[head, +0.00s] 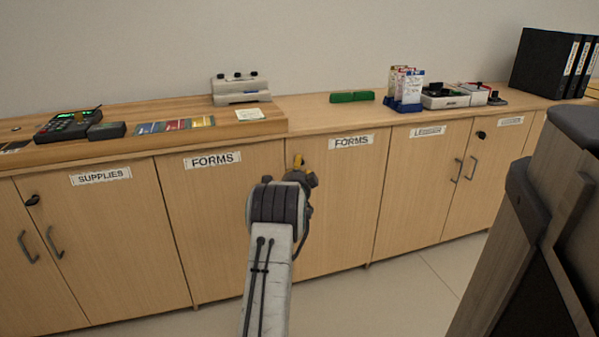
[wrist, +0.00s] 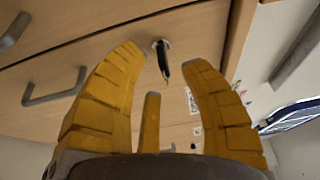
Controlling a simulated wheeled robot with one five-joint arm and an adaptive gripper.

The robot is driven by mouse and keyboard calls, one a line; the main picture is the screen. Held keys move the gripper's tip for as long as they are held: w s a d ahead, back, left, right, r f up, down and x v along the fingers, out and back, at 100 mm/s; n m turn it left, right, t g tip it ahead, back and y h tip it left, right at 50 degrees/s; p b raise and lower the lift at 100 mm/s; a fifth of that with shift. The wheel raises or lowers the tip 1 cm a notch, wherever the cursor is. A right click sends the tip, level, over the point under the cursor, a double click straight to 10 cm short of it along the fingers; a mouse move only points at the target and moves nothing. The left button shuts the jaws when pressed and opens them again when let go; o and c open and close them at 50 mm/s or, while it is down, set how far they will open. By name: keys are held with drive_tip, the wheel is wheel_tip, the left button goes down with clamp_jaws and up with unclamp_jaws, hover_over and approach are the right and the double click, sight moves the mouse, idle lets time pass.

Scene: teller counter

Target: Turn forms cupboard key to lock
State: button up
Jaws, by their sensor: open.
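The forms cupboard (head: 342,205) is a light wood double door with two FORMS labels. Its key (wrist: 163,65) shows in the wrist view as a dark, thin shape in a round silver lock near a door edge. My gripper (wrist: 170,58) has yellow ribbed fingers, which are open, one on each side of the key in the picture, with a third shorter finger below. I see no clear contact with the key. In the head view my gripper (head: 299,163) is at the upper part of the forms doors, and my arm hides the key and lock there.
The supplies cupboard (head: 100,240) is at the left and another labelled cupboard (head: 425,185) at the right. Bar handles (wrist: 55,95) stick out from a door in the wrist view. The countertop (head: 310,112) above holds a card rack (head: 406,90) and a calculator (head: 68,123).

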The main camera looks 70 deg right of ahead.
drive_tip(key=shift+b+x, duration=0.55)
drive_tip(key=shift+x, duration=1.15)
drive_tip(key=shift+o, duration=0.2)
clamp_jaws()
